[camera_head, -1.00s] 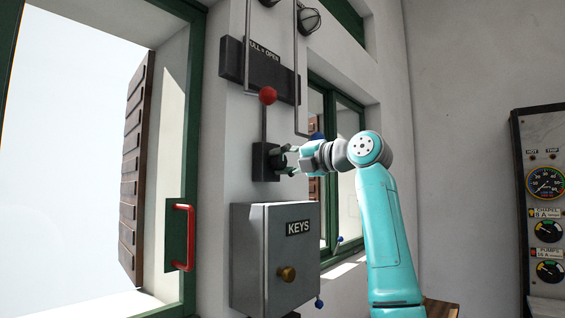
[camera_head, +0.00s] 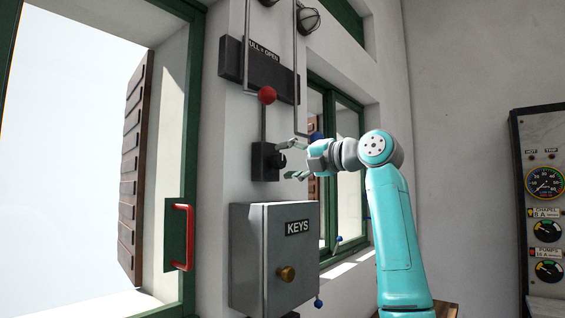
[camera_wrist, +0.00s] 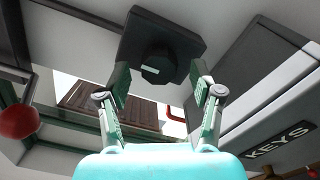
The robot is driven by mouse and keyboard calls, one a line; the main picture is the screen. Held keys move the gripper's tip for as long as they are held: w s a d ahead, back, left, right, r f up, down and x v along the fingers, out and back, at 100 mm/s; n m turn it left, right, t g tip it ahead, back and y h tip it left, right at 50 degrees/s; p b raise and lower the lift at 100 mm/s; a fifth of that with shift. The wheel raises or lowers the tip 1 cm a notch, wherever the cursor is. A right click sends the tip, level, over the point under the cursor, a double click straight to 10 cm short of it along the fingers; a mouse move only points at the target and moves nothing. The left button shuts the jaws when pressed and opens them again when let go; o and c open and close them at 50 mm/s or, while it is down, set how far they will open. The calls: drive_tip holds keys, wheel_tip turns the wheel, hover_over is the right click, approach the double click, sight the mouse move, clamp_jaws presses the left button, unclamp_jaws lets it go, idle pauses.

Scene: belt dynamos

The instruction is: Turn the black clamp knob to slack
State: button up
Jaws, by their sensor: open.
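The black clamp knob (camera_head: 279,160) sits on a dark square block (camera_head: 259,165) fixed to the white wall pillar. Nothing is held.
A grey KEYS box (camera_head: 293,253) with a brass knob sticks out just below the block. Above it a red ball (camera_head: 267,95) hangs on a rod under a dark sign board (camera_head: 237,64). A blue ball (camera_head: 316,136) shows behind my gripper.

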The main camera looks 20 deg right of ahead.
drive_tip(key=v, duration=0.9)
drive_tip(key=shift+s+d, duration=0.2)
drive_tip(key=shift+s, duration=0.1)
